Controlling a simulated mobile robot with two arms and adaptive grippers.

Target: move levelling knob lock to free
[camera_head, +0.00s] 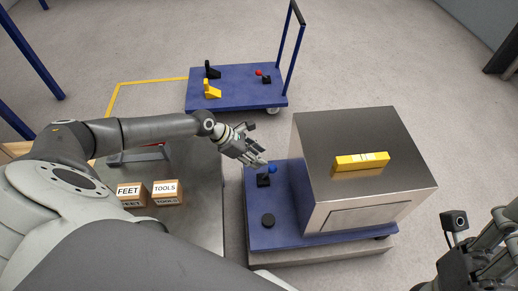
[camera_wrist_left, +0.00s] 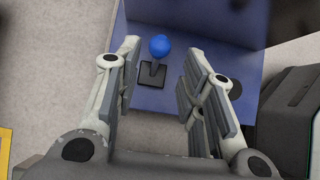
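A small lever with a blue ball knob (camera_head: 272,169) and a black base (camera_head: 263,181) stands on the blue platform (camera_head: 256,214) beside the steel machine. In the left wrist view, the blue knob (camera_wrist_left: 159,46) shows between and just beyond my open left fingers, on a dark square base (camera_wrist_left: 152,73). My left gripper (camera_head: 262,160) is beside the knob in the head view, and in the wrist view its fingers (camera_wrist_left: 158,80) are spread with nothing between the pads. Whether a finger touches the knob cannot be told. My right gripper (camera_head: 495,235) is at the lower right edge, away from the lever and partly cut off.
The steel machine (camera_head: 350,125) has a yellow block (camera_head: 361,161) on top. A black round knob (camera_head: 268,220) is on the platform. A blue cart (camera_head: 235,95) with a red-knobbed lever (camera_head: 260,74) stands behind. Boxes marked FEET (camera_head: 131,195) and TOOLS (camera_head: 166,193) sit on a grey table.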

